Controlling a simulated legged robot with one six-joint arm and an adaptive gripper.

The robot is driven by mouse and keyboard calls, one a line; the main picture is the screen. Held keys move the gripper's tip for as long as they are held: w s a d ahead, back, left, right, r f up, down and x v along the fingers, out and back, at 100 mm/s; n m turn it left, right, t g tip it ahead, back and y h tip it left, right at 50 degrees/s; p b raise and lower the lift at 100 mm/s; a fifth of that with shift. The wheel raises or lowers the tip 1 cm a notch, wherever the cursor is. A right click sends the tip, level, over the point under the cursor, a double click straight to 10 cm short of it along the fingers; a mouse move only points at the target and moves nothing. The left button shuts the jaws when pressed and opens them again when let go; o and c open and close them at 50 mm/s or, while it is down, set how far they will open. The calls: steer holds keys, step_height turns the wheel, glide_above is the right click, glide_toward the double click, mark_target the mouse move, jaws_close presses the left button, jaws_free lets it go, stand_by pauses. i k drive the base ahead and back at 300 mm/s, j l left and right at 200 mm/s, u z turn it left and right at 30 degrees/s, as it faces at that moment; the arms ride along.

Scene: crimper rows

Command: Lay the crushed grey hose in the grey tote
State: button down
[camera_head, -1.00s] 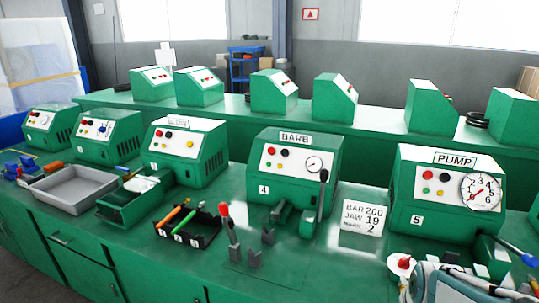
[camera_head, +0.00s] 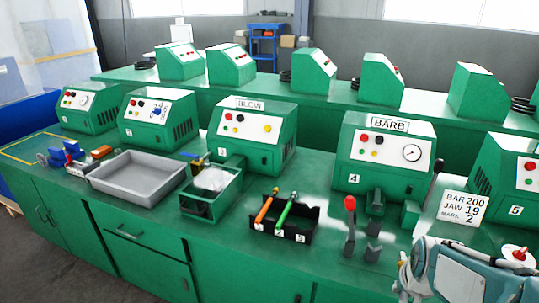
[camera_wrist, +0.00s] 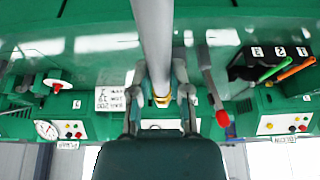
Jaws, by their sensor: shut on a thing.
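The grey hose (camera_wrist: 152,40) runs from the top of the wrist view down between my fingers and ends in a brass-coloured fitting (camera_wrist: 162,101). My gripper (camera_wrist: 161,84) is shut on it close to that fitting. The hose's far end is outside the wrist view, and I cannot make out its crushed part. The grey tote (camera_head: 110,184) is a shallow open tray on the green bench at the left of the head view, and it looks empty. My arm shows at the lower right of the head view, well to the right of the tote.
A green open bin (camera_head: 205,208) with clear wrapping stands just right of the tote. A black tray (camera_head: 282,228) holds orange and green tools. A red-knobbed lever (camera_head: 350,204) stands upright before the BARB machine (camera_head: 385,160).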

mark_target(140, 182)
steer(key=i+j, duration=0.1)
steer(key=j, duration=0.4)
steer(key=i+j, duration=0.1)
steer(key=j, duration=0.4)
steer(key=i+j, duration=0.1)
steer(key=j, duration=0.4)
steer(key=i+j, duration=0.1)
steer(key=j, duration=0.45)
steer(key=i+j, duration=0.1)
steer(key=j, duration=0.4)
steer(key=i+j, duration=0.1)
steer(key=j, duration=0.4)
steer(key=i+j, duration=0.1)
steer(key=j, duration=0.4)
steer(key=i+j, duration=0.1)
steer(key=j, duration=0.25)
steer(key=i+j, duration=0.1)
steer(key=j, duration=0.3)
steer(key=i+j, duration=0.15)
steer(key=j, duration=0.2)
steer(key=i+j, duration=0.1)
steer(key=j, duration=0.25)
